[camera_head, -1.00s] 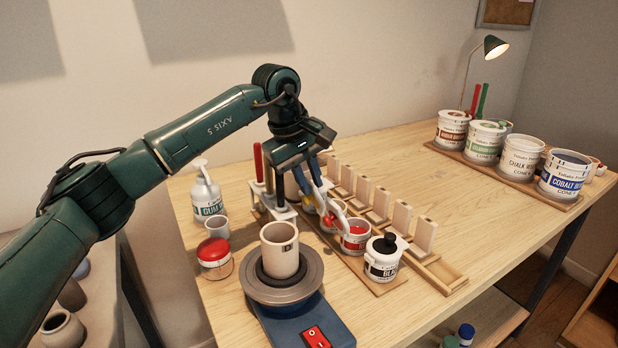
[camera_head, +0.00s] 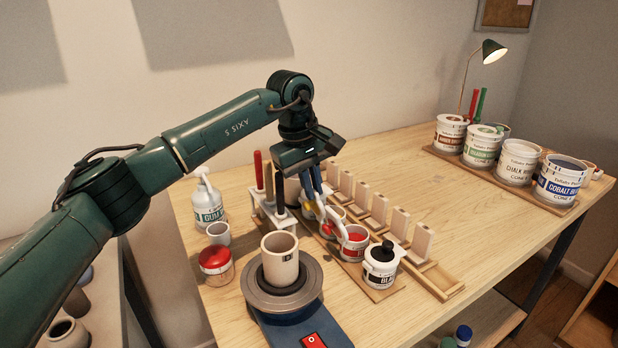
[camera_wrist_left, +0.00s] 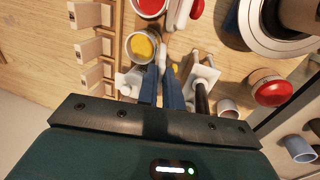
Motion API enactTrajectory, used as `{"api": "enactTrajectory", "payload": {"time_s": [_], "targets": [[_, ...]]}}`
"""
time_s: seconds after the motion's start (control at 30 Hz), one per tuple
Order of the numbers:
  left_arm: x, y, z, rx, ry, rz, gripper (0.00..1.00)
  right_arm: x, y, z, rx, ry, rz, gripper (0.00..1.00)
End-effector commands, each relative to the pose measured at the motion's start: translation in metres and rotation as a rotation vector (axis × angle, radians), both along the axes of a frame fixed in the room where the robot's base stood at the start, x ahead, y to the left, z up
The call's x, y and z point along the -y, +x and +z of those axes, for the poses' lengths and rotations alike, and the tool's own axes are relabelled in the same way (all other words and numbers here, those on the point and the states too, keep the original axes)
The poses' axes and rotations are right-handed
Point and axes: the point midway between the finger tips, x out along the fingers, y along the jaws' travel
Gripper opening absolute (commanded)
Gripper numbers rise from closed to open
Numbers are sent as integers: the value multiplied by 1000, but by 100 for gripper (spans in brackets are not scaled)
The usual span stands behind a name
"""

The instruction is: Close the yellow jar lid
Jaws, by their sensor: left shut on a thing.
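The yellow jar (camera_wrist_left: 142,46) stands open with yellow glaze inside, in the left wrist view; in the head view it is mostly hidden behind the fingers and the lids. Its white lid (camera_wrist_left: 165,58), with a yellow knob (camera_wrist_left: 175,68), is tipped up beside the jar mouth. My left gripper (camera_wrist_left: 161,70) has its blue fingers together at this lid, shut on it. In the head view the left gripper (camera_head: 313,194) points down over the jar row, and the yellow knob (camera_head: 309,208) shows by the fingertips. My right gripper is not in view.
The red jar (camera_head: 354,243) stands open, its raised lid with a red knob (camera_head: 327,229) beside it. A black-lidded jar (camera_head: 381,266) ends the row. Close by are a tool rack (camera_head: 275,214), a pot (camera_head: 281,262) on a wheel, and wooden blocks (camera_head: 378,211). The table's right middle is clear.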

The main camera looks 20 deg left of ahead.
Motion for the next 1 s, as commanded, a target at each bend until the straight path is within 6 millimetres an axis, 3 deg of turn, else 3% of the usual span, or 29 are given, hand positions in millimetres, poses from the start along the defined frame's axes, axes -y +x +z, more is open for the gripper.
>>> {"api": "enactTrajectory", "payload": {"time_s": [0.03, 0.2, 0.6, 1.0], "targets": [[4, 2, 9, -22, 22, 0, 0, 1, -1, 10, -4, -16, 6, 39], [11, 11, 8, -23, 24, 0, 0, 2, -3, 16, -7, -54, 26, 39], [29, 29, 4, -18, 21, -1, 0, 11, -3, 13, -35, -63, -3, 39], [35, 35, 1, -17, 20, -1, 0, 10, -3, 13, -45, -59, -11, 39]]}}
